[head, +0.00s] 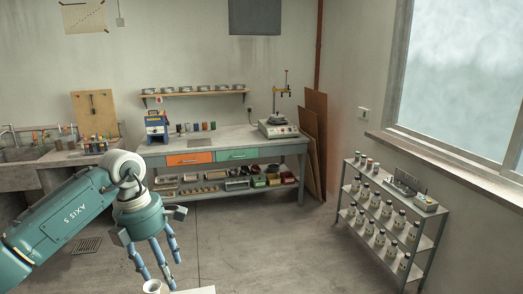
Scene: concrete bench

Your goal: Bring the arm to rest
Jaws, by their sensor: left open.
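My left arm (60,222) comes in from the left, teal with a pale grey wrist joint. My left gripper (155,277) hangs fingers down at the lower left, with its blue-grey fingers spread open. A small white cup-like thing (152,287) shows at the bottom edge, just under the fingers. I cannot tell whether a finger touches it. My right gripper is not in view.
A pale surface edge (200,290) shows at the bottom, beside the cup-like thing. A workbench (225,147) with drawers stands at the back wall. A shelf rack (376,236) with several bottles stands at the right. The concrete floor (270,240) between them is clear.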

